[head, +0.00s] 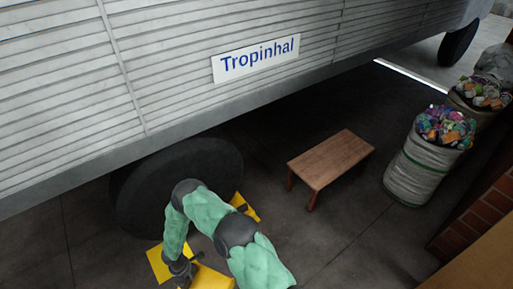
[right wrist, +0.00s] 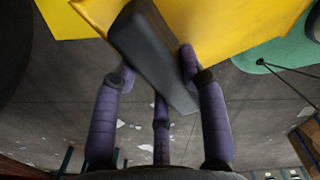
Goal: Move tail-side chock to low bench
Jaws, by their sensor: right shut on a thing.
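My right gripper (head: 186,270) is low beside the truck wheel at the bottom of the head view. In the right wrist view its purple fingers (right wrist: 158,72) are shut around a dark bar-like handle (right wrist: 148,50) on a yellow chock (right wrist: 225,28). Yellow of this chock (head: 212,279) shows beside the gripper in the head view; my arm hides part of it. Another yellow piece (head: 246,207) shows behind my arm on the wheel's right side. The low bench (head: 331,158) is brown and wooden, bare on top, right of the wheel. My left gripper is not in view.
The truck (head: 150,70) with its "Tropinhal" sign overhangs the wheel (head: 140,195). Sacks of cans (head: 415,170) stand right of the bench, near a brick wall (head: 480,222). Dark floor between the wheel and the bench is clear.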

